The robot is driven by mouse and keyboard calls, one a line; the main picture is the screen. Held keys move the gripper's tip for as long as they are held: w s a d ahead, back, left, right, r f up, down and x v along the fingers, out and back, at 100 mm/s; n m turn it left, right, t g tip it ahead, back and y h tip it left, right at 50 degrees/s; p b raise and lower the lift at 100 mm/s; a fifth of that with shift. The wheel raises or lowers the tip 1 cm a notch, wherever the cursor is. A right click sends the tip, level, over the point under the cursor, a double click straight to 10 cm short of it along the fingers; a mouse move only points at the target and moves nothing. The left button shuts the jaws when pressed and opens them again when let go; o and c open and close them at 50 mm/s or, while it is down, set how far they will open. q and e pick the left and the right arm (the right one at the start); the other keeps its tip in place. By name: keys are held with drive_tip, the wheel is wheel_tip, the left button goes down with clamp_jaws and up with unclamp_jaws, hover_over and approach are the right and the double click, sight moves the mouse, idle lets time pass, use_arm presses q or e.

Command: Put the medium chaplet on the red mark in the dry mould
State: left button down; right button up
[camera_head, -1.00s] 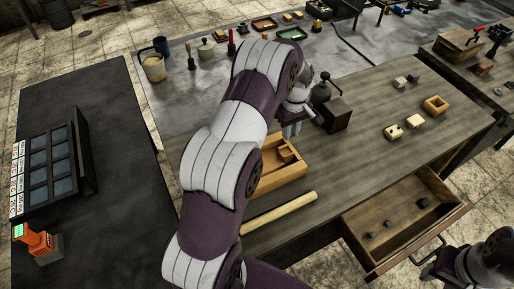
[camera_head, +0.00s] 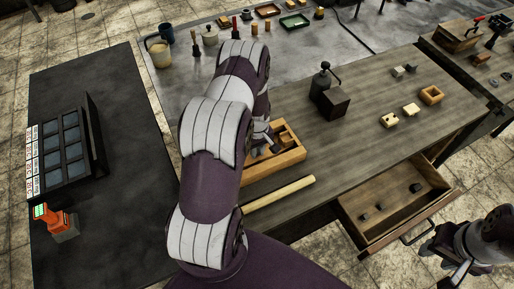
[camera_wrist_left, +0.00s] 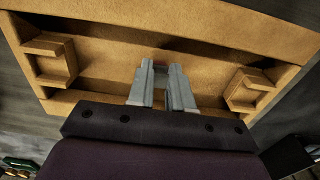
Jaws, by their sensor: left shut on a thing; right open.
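The sand-coloured mould box (camera_head: 283,168) lies on the workbench, partly hidden behind my left arm. In the left wrist view the mould (camera_wrist_left: 200,30) fills the top, with a notched block at each end of its cavity. My left gripper (camera_head: 264,146) is over the mould; its fingers (camera_wrist_left: 163,75) point down into the middle of the cavity. They are shut on a small grey piece, probably the chaplet (camera_wrist_left: 160,70), mostly hidden between them. I cannot make out the red mark clearly.
The open drawer (camera_head: 395,225) holds a few small dark pieces. A pale rod (camera_head: 280,193) lies in front of the mould. A dark box with a crank (camera_head: 330,98) stands behind it. Small wooden blocks (camera_head: 411,109) sit to the right.

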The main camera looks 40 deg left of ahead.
use_arm(q)
drive_tip(key=shift+f, duration=0.15)
drive_tip(key=c, duration=1)
unclamp_jaws()
drive_tip(key=shift+w, duration=0.1)
drive_tip(key=shift+c, duration=0.2)
wheel_tip(320, 180, up, 12)
drive_tip(key=b, duration=0.3)
drive_tip(key=s+d+r+m, duration=0.5)
drive_tip(key=s+d+m, duration=0.1)
drive_tip(key=d, duration=0.2)
drive_tip(key=s+d+r+m+t, duration=0.1)
drive_tip(key=s+d+r+m, duration=0.3)
drive_tip(key=s+d+m, duration=0.2)
drive_tip(key=shift+d+r+m, duration=0.4)
drive_tip(key=shift+d, duration=0.85)
